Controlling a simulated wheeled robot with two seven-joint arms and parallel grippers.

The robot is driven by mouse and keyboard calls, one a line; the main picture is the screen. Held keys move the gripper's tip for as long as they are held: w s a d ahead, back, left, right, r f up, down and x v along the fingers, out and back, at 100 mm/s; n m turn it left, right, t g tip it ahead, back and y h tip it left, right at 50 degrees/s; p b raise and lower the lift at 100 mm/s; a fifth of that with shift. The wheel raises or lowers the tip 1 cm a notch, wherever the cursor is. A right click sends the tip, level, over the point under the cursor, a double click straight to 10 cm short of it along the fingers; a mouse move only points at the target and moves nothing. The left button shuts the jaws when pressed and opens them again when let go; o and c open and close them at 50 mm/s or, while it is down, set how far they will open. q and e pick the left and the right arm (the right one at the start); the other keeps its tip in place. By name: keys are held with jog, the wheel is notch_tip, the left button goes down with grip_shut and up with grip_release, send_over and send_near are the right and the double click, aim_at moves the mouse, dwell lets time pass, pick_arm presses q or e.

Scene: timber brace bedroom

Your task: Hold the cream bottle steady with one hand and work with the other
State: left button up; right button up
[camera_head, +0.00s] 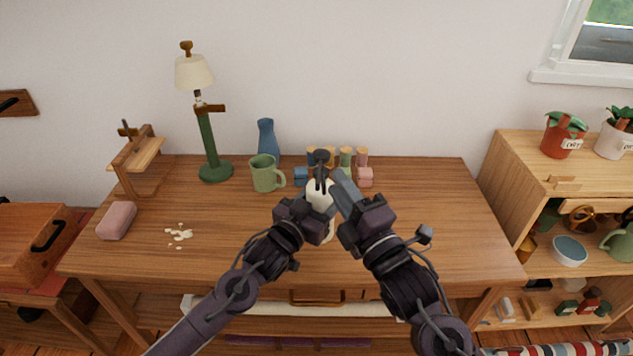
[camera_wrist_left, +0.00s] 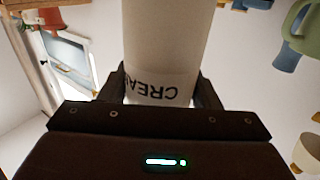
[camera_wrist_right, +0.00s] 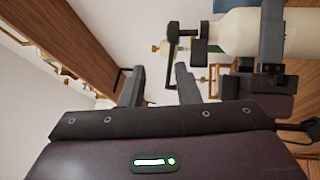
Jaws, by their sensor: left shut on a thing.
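The cream bottle (camera_head: 318,190) is whitish with a dark pump top (camera_head: 321,157). It stands over the middle of the table (camera_head: 420,185), partly hidden by my grippers. My left gripper (camera_head: 318,202) is shut around its body; the left wrist view shows the bottle (camera_wrist_left: 165,45) between the fingers, with part of its lettering. My right gripper (camera_head: 341,184) is close to the right of the bottle, near its top. In the right wrist view its fingers (camera_wrist_right: 158,85) are apart and empty, with the pump (camera_wrist_right: 173,35) beyond them. Whether the bottle touches the table is hidden.
A green mug (camera_head: 265,175), blue vase (camera_head: 268,138) and several small coloured jars (camera_head: 345,158) stand behind. A green lamp (camera_head: 208,145), pink soap-like block (camera_head: 117,220) and pale spill (camera_head: 179,233) are at left. The table's right part is clear.

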aim_at(322, 178)
jog(key=d+f+n+g+y, duration=0.4)
jog(key=d+g, duration=0.1)
jog(key=g, duration=0.1)
jog(key=s+x, duration=0.1)
jog(key=x, duration=1)
jog(key=shift+w+a+g, duration=0.15)
jog(key=shift+a+g, duration=0.15)
jog(key=shift+a, duration=0.3)
grip_shut()
